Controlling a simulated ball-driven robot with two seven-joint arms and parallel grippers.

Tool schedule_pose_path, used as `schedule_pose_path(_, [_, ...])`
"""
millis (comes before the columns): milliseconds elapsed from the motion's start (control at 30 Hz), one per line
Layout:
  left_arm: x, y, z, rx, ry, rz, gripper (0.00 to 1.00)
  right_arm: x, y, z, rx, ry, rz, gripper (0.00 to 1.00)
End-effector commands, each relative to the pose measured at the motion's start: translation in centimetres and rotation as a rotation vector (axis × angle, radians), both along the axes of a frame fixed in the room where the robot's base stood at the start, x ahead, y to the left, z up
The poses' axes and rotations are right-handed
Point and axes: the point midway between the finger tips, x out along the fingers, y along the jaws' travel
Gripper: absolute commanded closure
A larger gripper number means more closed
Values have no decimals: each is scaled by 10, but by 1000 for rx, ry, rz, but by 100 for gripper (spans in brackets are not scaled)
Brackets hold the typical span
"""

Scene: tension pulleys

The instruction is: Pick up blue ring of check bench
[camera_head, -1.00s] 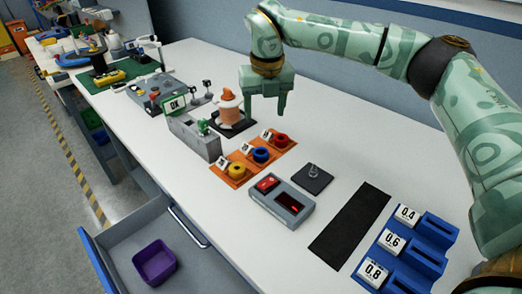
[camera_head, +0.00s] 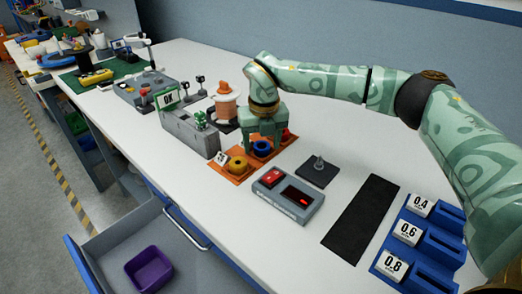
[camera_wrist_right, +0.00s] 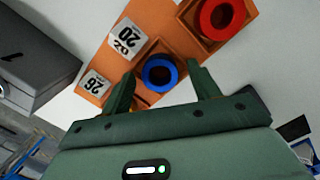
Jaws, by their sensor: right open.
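The blue ring (camera_wrist_right: 160,74) sits in the middle pocket of the orange tray (camera_wrist_right: 150,18), between my right gripper's fingers in the wrist view. It also shows in the head view (camera_head: 262,148), partly covered by the gripper. My right gripper (camera_wrist_right: 160,90) is open, with its fingers apart on either side of the blue ring. In the head view, the right gripper (camera_head: 264,137) is low over the tray. I cannot tell whether the fingers touch the ring. My left gripper is out of view.
A red ring (camera_wrist_right: 222,16) and a yellow ring (camera_head: 237,165) sit in neighbouring pockets. A grey box with a red button (camera_head: 288,194) stands in front. A grey OK unit (camera_head: 188,132) is to the left. A black mat (camera_head: 362,218) and blue rack (camera_head: 420,240) lie right.

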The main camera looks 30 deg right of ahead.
Motion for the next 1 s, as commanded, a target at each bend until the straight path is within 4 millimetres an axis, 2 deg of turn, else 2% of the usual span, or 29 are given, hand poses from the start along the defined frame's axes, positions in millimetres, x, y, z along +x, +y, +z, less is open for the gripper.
schedule_pose_path(33, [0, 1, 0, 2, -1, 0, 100, 0, 0, 1, 0, 0, 0, 39])
schedule_pose_path(200, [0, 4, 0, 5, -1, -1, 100, 0, 0, 1, 0, 0, 0, 86])
schedule_pose_path(233, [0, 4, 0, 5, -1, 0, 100, 0, 0, 1, 0, 0, 0, 89])
schedule_pose_path(533, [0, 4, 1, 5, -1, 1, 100, 0, 0, 2, 0, 0, 0, 89])
schedule_pose_path(667, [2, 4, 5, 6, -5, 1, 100, 0, 1, 11, 1, -2, -1, 89])
schedule_pose_path(833, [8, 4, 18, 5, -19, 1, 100, 0, 1, 39, 1, -5, 0, 89])
schedule_pose_path(1000, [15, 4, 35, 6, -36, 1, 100, -26, 15, 75, 1, -6, 4, 89])
